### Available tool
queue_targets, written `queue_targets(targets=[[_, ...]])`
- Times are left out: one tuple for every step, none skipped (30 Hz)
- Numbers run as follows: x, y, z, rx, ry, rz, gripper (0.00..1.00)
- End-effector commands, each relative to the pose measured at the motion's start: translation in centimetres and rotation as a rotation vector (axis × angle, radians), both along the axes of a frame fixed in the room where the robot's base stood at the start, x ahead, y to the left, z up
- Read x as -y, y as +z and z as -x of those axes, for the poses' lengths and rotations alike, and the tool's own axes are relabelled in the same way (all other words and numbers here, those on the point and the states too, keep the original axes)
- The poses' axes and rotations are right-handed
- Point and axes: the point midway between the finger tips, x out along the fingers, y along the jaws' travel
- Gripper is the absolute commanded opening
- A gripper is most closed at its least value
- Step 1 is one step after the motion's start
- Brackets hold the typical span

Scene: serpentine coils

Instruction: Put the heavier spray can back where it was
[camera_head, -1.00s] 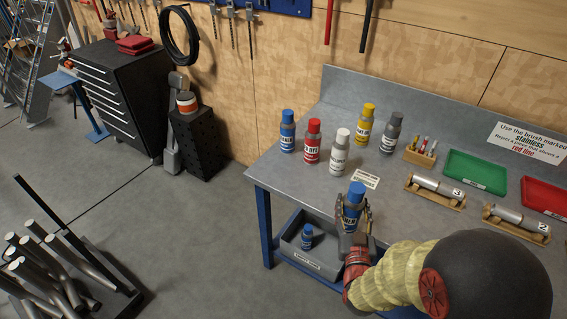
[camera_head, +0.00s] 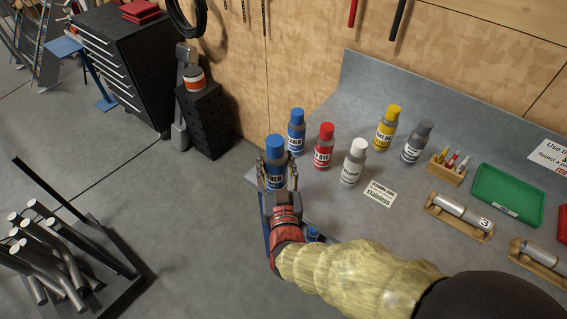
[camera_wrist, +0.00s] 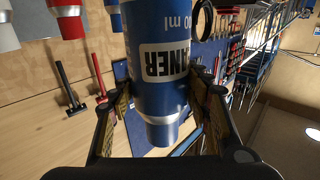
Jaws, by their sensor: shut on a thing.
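My gripper (camera_head: 276,177) is shut on a blue spray can (camera_head: 275,150) with a white label. I hold it upright near the left corner of the steel bench. In the wrist view the held can (camera_wrist: 160,75) sits between both fingers, upside down in the picture. A second blue can (camera_head: 297,130) stands on the bench just behind and to the right of it. A red can (camera_head: 324,147), a white can (camera_head: 354,163), a yellow can (camera_head: 386,129) and a grey can (camera_head: 417,143) stand nearby.
A small printed card (camera_head: 379,193) lies in front of the white can. A wooden marker holder (camera_head: 446,167), a green tray (camera_head: 507,196) and metal tubes on wooden cradles (camera_head: 459,216) fill the right. A black cabinet (camera_head: 207,121) stands on the floor, left of the bench.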

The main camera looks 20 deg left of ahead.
Motion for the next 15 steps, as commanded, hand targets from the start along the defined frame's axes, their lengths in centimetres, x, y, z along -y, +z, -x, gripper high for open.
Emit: queue_targets(targets=[[0.0,-0.6,-1.2,0.001,-0.006,0.001,0.11],[-0.1,-1.0,-1.9,0.001,-0.006,0.001,0.11],[-0.2,-1.4,-2.8,0.002,-0.006,0.0,0.11],[-0.2,-1.7,-3.4,0.001,-0.007,0.002,0.11],[-0.4,-2.0,-4.1,0.001,-0.006,0.0,0.11],[-0.5,-2.4,-5.0,0.001,-0.006,0.0,0.11],[-0.6,-2.7,-5.6,0.001,-0.006,0.001,0.11],[-0.7,-2.9,-6.3,0.002,-0.005,0.0,0.11],[-0.9,-3.3,-7.2,0.002,-0.006,0.0,0.11],[-0.9,-3.7,-7.8,0.001,-0.005,0.001,0.11],[-1.0,-4.4,-8.2,0.001,-0.005,0.002,0.11],[-1.1,-5.2,-8.7,-0.001,-0.004,0.001,0.11],[-1.2,-5.7,-9.2,-0.001,-0.004,0.001,0.11],[-1.3,-6.2,-9.6,0.001,-0.003,0.002,0.11],[-1.3,-6.8,-10.1,0.001,-0.004,0.002,0.11]])
